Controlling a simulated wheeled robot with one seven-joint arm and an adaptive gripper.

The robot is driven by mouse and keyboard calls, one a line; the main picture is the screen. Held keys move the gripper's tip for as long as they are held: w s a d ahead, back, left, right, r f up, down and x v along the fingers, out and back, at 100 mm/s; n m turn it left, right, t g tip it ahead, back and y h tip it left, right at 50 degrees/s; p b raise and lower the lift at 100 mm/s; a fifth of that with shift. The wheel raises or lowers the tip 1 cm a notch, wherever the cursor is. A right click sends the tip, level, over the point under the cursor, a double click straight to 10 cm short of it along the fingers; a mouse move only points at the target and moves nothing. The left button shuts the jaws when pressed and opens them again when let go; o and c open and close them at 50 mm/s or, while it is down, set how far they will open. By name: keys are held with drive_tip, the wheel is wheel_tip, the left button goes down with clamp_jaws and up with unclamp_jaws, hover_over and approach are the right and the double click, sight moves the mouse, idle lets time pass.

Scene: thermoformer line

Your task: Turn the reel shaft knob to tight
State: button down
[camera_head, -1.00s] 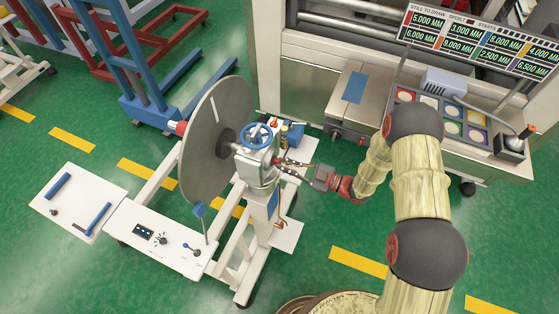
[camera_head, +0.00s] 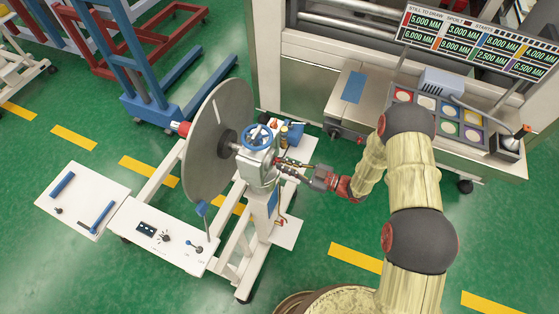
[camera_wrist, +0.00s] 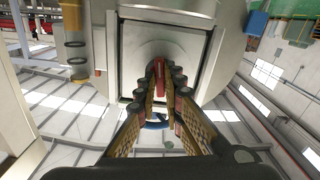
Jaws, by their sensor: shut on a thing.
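The grey reel (camera_head: 214,150) stands upright on a white stand, with a grey housing (camera_head: 256,168) on its right side. My gripper (camera_head: 279,163) reaches the right face of this housing from the right. In the wrist view, my gripper's fingers (camera_wrist: 163,85) are closed around a narrow red knob (camera_wrist: 160,69) on the pale square housing face. In the head view the fingers largely hide this knob. Its turn mark or tight position cannot be read.
A blue handwheel (camera_head: 257,136) sits above the housing. A white control panel (camera_head: 163,236) and a white board with blue bars (camera_head: 83,197) are at the left. The machine's control desk (camera_head: 446,113) stands at the right. Green floor is clear at the lower left.

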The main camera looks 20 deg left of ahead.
drive_tip(key=shift+r+m+p, duration=0.1)
drive_tip(key=shift+m+p, duration=0.3)
drive_tip(key=shift+p, duration=2.05)
drive_tip(key=c, duration=1.8)
unclamp_jaws()
drive_tip(key=shift+c, duration=0.2)
drive_tip(key=s+d, duration=0.1)
drive_tip(key=d, duration=1.1)
